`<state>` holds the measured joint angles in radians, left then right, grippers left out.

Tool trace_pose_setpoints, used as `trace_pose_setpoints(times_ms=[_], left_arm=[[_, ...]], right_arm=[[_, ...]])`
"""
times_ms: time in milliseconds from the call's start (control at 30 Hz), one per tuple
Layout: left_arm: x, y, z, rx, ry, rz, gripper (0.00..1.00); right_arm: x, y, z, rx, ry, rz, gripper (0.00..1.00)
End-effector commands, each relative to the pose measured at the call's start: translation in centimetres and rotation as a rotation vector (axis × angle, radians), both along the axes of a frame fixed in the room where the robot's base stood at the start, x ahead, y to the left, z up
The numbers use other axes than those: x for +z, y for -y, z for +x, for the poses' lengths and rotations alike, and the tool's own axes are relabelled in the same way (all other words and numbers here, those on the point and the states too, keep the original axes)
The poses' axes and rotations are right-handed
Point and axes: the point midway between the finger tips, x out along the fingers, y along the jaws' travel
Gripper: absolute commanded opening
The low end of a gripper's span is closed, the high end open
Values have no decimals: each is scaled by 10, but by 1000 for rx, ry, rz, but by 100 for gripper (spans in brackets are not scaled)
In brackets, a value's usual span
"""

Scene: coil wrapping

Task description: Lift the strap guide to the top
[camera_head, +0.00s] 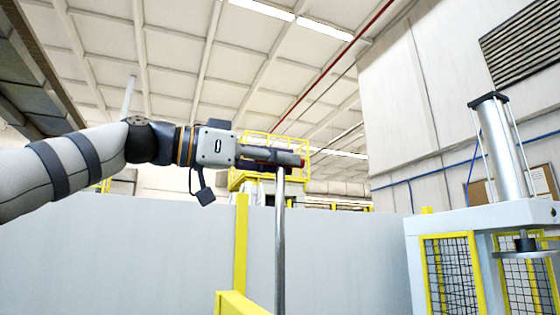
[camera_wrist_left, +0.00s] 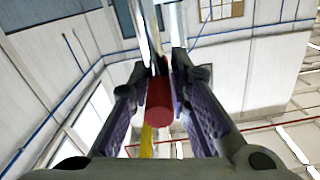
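The strap guide shows in the left wrist view as a red cylindrical handle (camera_wrist_left: 159,98) with a bright metal part beyond it. In the head view a vertical metal rod (camera_head: 280,240) rises to my left gripper (camera_head: 297,159), which lies across its top end. My left gripper's two fingers stand on either side of the red handle and close in on it near their tips, so it looks gripped. In the head view the handle is mostly hidden by the fingers. My right gripper is in neither view.
A grey wall panel (camera_head: 120,250) with a yellow post (camera_head: 240,240) stands below my left arm. At the right is a machine with a vertical cylinder (camera_head: 502,150) and a yellow-framed mesh cage (camera_head: 452,275). A yellow-railed platform (camera_head: 250,180) stands behind the gripper. Space above is open.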

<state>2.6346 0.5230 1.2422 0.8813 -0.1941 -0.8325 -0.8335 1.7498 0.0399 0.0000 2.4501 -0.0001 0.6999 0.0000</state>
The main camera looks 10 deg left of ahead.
Motion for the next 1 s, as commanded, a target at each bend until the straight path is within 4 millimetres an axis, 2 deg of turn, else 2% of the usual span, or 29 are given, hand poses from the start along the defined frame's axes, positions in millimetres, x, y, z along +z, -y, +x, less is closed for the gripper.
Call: trace_pose_setpoints(times_ms=[33,367,467,733,833,1000], left_arm=[[10,-2,-5,4,17,-13,35],[6,-7,-6,4,9,-7,35],[6,-23,-17,4,11,-8,35],[7,-81,-58,3,15,-9,35],[7,-94,-67,4,15,-9,35],[7,-101,-72,2,13,-7,35]], right_arm=[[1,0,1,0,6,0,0],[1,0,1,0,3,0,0],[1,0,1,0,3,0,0],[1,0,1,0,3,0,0],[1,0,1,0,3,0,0],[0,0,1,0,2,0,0]])
